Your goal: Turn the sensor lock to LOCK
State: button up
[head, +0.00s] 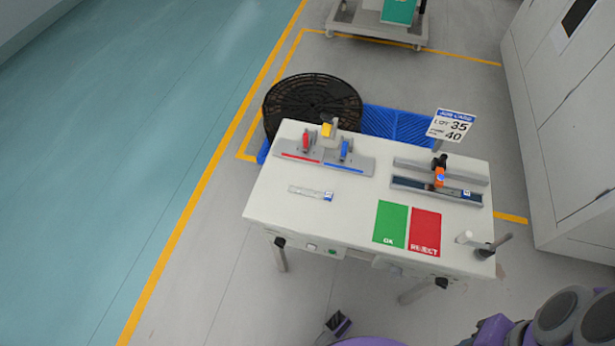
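A white table stands in the middle of the head view. On its right part is a grey rail fixture (410,184) with a dark front bar. An orange block (439,176) with a black knob-like top (440,160) sits on this fixture; it may be the sensor with its lock. Its markings are too small to read, so I cannot tell which way the lock is turned. My purple and grey arm links show at the lower right, well apart from the fixture. My gripper's fingers do not show.
The white table (270,205) also holds a grey stand (350,163) with red and blue clamps, a small label strip (311,193), a green OK pad (391,220) and a red REJECT pad (425,232). A black reel (312,103) lies behind. Grey cabinets (560,110) stand right. Floor is clear at left.

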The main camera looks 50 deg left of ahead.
aim_at(279, 242)
jog(key=u, duration=2)
